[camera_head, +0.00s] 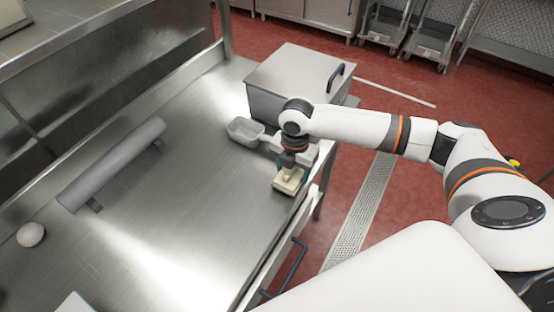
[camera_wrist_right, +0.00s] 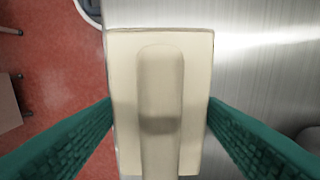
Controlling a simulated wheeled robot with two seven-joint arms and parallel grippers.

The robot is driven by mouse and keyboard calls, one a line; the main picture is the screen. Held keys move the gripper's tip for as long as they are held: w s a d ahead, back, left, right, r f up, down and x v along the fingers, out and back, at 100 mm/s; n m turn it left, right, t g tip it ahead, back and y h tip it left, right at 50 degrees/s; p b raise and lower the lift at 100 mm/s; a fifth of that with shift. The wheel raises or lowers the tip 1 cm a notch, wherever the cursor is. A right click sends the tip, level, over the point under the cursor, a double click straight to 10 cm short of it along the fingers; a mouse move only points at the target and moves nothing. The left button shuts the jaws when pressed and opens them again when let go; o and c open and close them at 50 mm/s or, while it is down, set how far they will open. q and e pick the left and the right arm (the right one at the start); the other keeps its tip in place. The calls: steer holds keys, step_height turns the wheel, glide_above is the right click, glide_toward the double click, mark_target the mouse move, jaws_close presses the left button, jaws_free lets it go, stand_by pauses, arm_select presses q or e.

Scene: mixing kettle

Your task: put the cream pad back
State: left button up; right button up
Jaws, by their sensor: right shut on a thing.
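The cream pad (camera_head: 288,181) is a block with a raised handle along its top. It is near the right edge of the steel counter (camera_head: 190,220). My right gripper (camera_head: 296,170) is over it, pointing down. I cannot tell whether the pad's underside touches the counter. My left gripper is not in view.
A small grey tray (camera_head: 243,131) lies just left of the wrist, in front of a lidded steel box (camera_head: 295,70) with a dark handle. A grey bar on feet (camera_head: 112,163) and a white ball (camera_head: 30,235) are on the left. The counter's middle is clear.

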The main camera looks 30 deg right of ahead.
mark_target(276, 171)
steer(key=w, duration=0.1)
steer(key=w+a, duration=0.1)
steer(key=w, duration=0.1)
steer(key=w+a+p, duration=0.1)
steer(key=shift+w+a, duration=0.2)
steer(key=shift+a, duration=0.05)
steer(key=shift+f+p, duration=0.2)
steer(key=shift+p, duration=0.2)
steer(key=shift+f, duration=0.15)
steer(key=shift+s, duration=0.1)
steer(key=shift+s+d, duration=0.1)
steer(key=o, duration=0.9)
steer(key=shift+f, duration=0.15)
